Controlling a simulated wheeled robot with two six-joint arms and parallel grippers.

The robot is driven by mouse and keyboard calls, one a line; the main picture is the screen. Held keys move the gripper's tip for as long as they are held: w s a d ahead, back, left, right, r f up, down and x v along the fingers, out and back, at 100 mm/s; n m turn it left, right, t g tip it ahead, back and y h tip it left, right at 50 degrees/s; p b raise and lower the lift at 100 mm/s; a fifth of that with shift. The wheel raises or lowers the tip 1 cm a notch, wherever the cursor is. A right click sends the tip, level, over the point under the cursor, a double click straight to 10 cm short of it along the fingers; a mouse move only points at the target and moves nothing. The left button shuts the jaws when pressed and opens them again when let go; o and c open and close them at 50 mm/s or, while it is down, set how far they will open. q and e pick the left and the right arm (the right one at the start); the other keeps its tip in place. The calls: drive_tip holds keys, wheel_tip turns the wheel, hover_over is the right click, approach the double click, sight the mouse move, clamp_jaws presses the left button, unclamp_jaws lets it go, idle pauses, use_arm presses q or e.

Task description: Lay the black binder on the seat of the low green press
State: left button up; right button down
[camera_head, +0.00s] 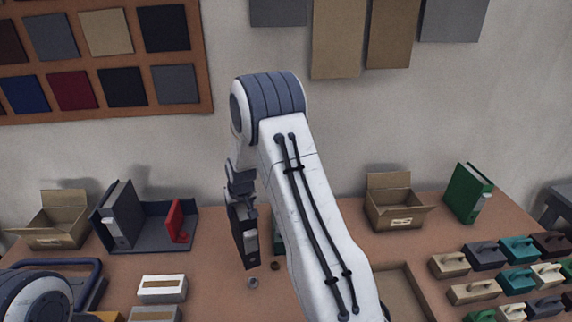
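My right arm reaches up across the middle of the head view, and its gripper (241,204) points down. It appears shut on the black binder (243,236), a dark upright slab with a pale label, held over the table and slightly tilted. A strip of green (278,237) shows just right of the binder, mostly hidden behind my arm; it may be part of the low green press, but its seat cannot be seen. My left gripper is out of view; only part of my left arm shows at the lower left.
A dark tray (152,238) at left holds a dark grey binder (122,212) and a red item (176,221). Open cartons (60,228) (396,208) stand left and right. A green binder (468,192) stands at the back right. Several handled blocks (474,291) fill the right. Small rings lie below the held binder.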

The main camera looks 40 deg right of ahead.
drive_tip(key=w+d+r+m+p, duration=0.1)
drive_tip(key=w+d+r, duration=0.1)
drive_tip(key=w+d, duration=0.35)
drive_tip(key=w+d+r+m, duration=0.1)
drive_tip(key=w+d+r, duration=0.15)
drive_tip(key=d, duration=0.55)
drive_tip(key=d+f+m+h, duration=0.1)
drive_tip(key=d+f+m, duration=0.1)
drive_tip(key=d, duration=0.8)
wheel_tip(320, 180, down, 9)
drive_tip(key=b, duration=0.5)
drive_tip(key=shift+s+r, duration=0.2)
unclamp_jaws()
drive_tip(key=shift+f+g, duration=0.1)
drive_tip(key=shift+g, duration=0.2)
